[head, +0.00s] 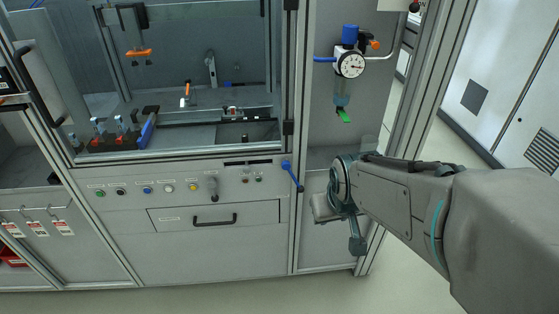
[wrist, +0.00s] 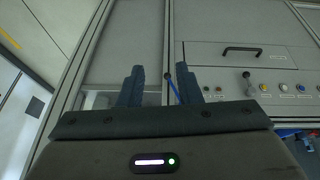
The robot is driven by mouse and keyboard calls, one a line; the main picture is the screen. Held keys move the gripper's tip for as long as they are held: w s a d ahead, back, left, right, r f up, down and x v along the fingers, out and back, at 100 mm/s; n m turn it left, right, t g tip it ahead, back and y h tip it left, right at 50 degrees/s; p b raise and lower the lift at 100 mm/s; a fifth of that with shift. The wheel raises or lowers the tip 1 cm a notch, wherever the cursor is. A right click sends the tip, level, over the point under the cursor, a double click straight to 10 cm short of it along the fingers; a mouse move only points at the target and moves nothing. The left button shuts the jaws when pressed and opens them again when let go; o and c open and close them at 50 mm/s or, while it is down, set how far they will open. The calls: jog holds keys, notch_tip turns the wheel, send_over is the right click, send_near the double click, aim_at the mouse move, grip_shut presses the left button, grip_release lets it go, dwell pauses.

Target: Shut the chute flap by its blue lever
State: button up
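The blue lever (head: 291,175) is on the cabinet's front upright, just right of the control panel, slanting down to the right. It also shows in the wrist view (wrist: 172,90), between my finger tips and nearer the right finger. My gripper (wrist: 160,80) is open, with its two dark fingers apart and nothing held. In the head view my gripper (head: 325,207) is right of the lever and a little lower, apart from it; its fingers are not clear there. I cannot make out the chute flap for certain; my arm covers part of the panel right of the lever.
A drawer with a black handle (head: 214,221) and a row of knobs (head: 168,189) lie left of the lever. A pressure gauge (head: 351,65) with a blue-topped regulator hangs above my wrist. A metal frame post (head: 408,105) stands right of it. Open floor lies in front.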

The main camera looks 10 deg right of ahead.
jog(key=w+d+f+n+t+b, duration=0.1)
jog(key=w+d+f+n+t, duration=0.15)
jog(key=w+f, duration=0.5)
jog(key=n+t+y+b, duration=0.3)
jog(key=n+t+y, duration=0.1)
jog(key=t, duration=0.4)
send_near(296, 182)
jog(key=s+f, duration=0.2)
jog(key=s, duration=0.2)
jog(key=shift+s+d+f+t+b, duration=0.1)
jog(key=shift+s+d+t+b, duration=0.15)
jog(key=shift+t, duration=0.35)
jog(key=shift+s+d+f+t+b, duration=0.1)
jog(key=shift+s+d+t+b, duration=0.15)
jog(key=shift+t, duration=0.3)
jog(key=w+b, duration=0.1)
jog(key=b, duration=0.3)
jog(key=w+b, duration=0.1)
jog(key=b, duration=0.3)
jog(key=shift+w+a+f, duration=0.1)
jog(key=shift+w+a, duration=0.15)
jog(key=shift+w, duration=0.05)
jog(key=shift+w+b, duration=0.1)
jog(key=shift+b, duration=0.45)
